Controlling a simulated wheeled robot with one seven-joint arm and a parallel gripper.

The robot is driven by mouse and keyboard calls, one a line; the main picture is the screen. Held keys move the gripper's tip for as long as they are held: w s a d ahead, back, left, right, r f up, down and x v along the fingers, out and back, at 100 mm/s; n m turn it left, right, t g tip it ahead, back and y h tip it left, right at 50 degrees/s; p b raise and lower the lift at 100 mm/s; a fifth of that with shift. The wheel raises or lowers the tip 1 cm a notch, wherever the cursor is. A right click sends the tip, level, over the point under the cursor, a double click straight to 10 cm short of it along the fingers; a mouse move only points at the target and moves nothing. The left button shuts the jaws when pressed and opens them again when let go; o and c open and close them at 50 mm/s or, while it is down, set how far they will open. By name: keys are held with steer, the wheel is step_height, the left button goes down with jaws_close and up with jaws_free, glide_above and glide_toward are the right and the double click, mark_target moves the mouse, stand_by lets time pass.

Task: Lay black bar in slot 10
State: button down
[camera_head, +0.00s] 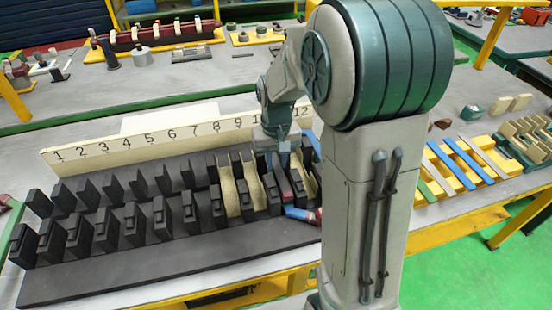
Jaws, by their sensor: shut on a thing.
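The black slotted block (215,250) lies on the bench, with a cream board (105,148) numbered 1 to 12 behind it. Cream liners (228,185) show in some slots near the right end. My gripper (281,158) is low over the slots below the numbers 10 and 11, pointing down. It is shut on the black bar, a narrow dark piece that is mostly hidden among the black teeth. I cannot tell how deep it sits or whether it touches the slot. A red and blue part (302,214) shows at the block's right end, partly behind my arm.
A yellow rack (470,170) with green, blue and grey bars stands to the right. Cream slotted pieces (528,135) lie beyond it. My arm column hides the block's right end. The left slots are empty.

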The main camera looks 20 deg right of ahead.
mark_target(276, 164)
steer(key=shift+f+b, duration=0.5)
steer(key=shift+f, duration=0.25)
stand_by(0.8)
steer(key=c, duration=1.2)
jaws_free()
steer(key=shift+o, duration=0.2)
steer(key=shift+r, duration=0.15)
steer(key=shift+r+p, duration=0.5)
steer(key=shift+p, duration=0.05)
steer(key=shift+r, duration=0.25)
steer(key=shift+r+p, duration=2.85)
steer(key=shift+r, duration=0.8)
steer(key=shift+r, duration=0.1)
